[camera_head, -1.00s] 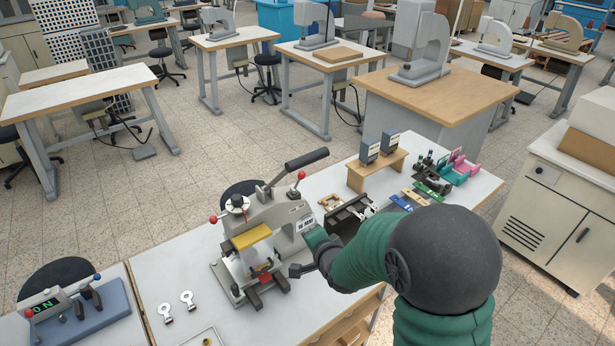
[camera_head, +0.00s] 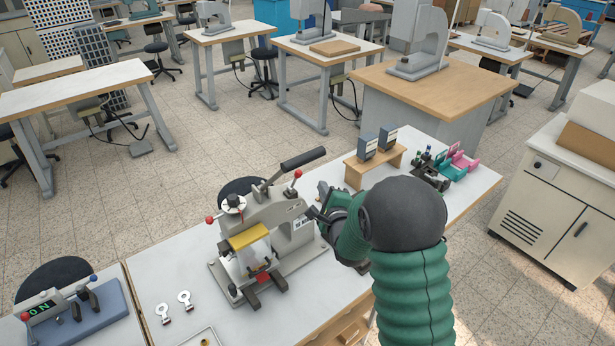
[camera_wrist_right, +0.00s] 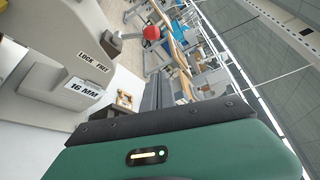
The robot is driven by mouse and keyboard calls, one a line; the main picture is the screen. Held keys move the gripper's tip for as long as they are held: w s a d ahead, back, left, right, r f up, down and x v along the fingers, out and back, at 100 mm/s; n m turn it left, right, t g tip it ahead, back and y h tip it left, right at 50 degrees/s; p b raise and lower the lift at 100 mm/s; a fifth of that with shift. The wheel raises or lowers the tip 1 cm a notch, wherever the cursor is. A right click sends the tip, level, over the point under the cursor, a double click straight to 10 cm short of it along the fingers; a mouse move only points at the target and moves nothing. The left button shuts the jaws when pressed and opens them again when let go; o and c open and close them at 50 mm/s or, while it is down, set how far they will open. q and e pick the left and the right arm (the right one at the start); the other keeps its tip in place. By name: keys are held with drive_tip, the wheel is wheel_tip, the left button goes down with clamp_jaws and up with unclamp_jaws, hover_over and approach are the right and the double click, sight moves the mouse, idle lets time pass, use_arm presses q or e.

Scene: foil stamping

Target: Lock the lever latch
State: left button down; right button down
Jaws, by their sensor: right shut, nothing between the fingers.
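The grey hot-stamping press (camera_head: 262,240) stands on the white bench. At its upper right is the lever latch, a short lever with a red ball knob (camera_head: 298,174). The wrist view also shows the red knob (camera_wrist_right: 151,32), beside the "LOCK FREE" label (camera_wrist_right: 93,63) on the press side. My right gripper (camera_head: 316,214) is shut and empty, close to the right side of the press and below the knob. I cannot tell whether it touches the press. My left gripper is not in view.
The press's long black-gripped handle (camera_head: 303,158) rises behind the latch. Another red knob (camera_head: 209,219) is at its left. A wooden stand (camera_head: 375,165) with two grey boxes is behind my right arm. Two small metal pieces (camera_head: 184,297) lie on clear bench at left.

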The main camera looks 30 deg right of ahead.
drive_tip(key=p+x, duration=0.2)
drive_tip(key=x, duration=0.4)
drive_tip(key=a, duration=0.1)
drive_tip(key=a+r, duration=0.1)
drive_tip(key=a+p, duration=0.1)
drive_tip(key=a, duration=0.1)
drive_tip(key=shift+a+r, duration=0.1)
drive_tip(key=shift+r, duration=0.25)
drive_tip(key=shift+w, duration=0.1)
